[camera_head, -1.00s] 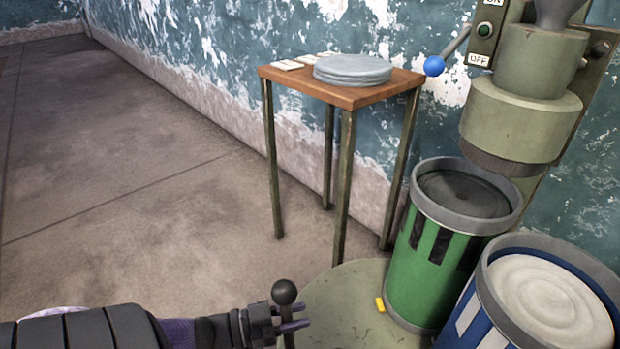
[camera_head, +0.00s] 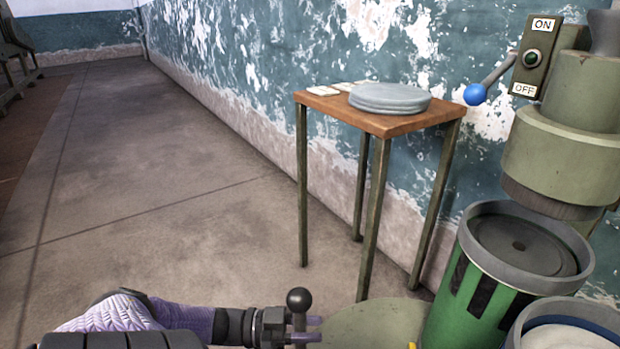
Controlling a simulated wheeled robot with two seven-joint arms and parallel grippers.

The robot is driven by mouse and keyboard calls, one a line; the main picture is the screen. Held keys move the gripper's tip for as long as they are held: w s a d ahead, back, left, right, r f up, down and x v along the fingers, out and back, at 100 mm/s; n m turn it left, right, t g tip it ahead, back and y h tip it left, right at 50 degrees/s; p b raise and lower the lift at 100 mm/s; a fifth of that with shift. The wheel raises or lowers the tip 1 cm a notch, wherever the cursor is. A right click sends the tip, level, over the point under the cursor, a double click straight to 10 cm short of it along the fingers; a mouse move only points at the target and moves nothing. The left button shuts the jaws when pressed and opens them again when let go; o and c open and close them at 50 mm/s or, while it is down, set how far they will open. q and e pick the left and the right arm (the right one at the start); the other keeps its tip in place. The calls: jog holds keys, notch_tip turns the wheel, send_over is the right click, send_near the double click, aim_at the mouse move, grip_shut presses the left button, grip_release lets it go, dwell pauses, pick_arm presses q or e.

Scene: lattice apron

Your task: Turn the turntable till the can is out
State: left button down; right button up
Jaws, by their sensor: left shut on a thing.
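The green turntable (camera_head: 365,325) shows at the bottom, cut off by the frame edge. A green can (camera_head: 450,300) with dark stripes stands on it, beneath the press head (camera_head: 560,150). A second can (camera_head: 570,325), with a pale content, shows in part at the bottom right corner. A dark ball-topped handle (camera_head: 299,300) rises at the turntable's left edge. My left gripper (camera_head: 305,330) is shut on this handle, with its fingers around the post below the ball. My right gripper is not in view.
A small wooden table (camera_head: 400,122) with grey lids (camera_head: 390,97) stands against the peeling wall. A lever with a blue ball (camera_head: 475,94) hangs beside the ON/OFF plate (camera_head: 533,58), at the OFF end. The floor at left is open.

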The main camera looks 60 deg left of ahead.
pick_arm(q)
jog(key=shift+c, duration=2.2)
grip_release()
jog(key=v, duration=0.9)
jog(key=shift+s, duration=0.4)
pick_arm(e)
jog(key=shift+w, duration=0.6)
pick_arm(q)
jog(key=shift+a, duration=0.15)
